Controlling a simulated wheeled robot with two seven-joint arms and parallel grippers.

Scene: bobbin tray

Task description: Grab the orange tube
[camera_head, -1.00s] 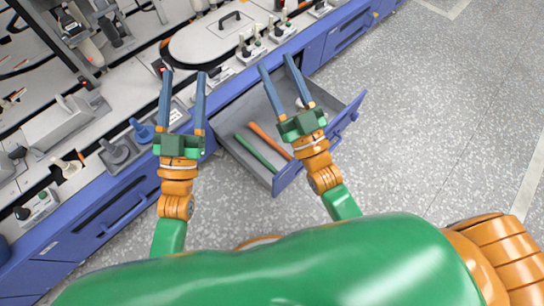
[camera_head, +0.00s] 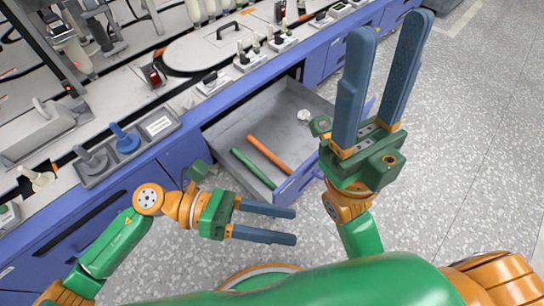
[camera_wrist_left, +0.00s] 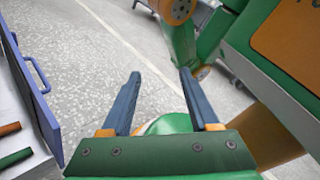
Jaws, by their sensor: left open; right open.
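The orange tube (camera_head: 268,154) lies in the open drawer (camera_head: 222,133), next to and roughly parallel with a green tube (camera_head: 253,167). In the left wrist view the ends of the orange tube (camera_wrist_left: 9,129) and the green tube (camera_wrist_left: 14,158) show at the left edge. My left gripper (camera_head: 295,226) is open and empty, in front of the drawer and pointing right in the head view; its fingers (camera_wrist_left: 160,82) also show in the left wrist view. My right gripper (camera_head: 393,25) is open and empty, raised close to the camera at the drawer's right.
A crumpled white item (camera_head: 304,115) lies in the drawer's far right part. The drawer front (camera_head: 300,178) stands out from the blue cabinet. The counter above holds a tray with a blue knob (camera_head: 124,138) and a large oval lid (camera_head: 210,47). Grey floor (camera_head: 450,180) is open to the right.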

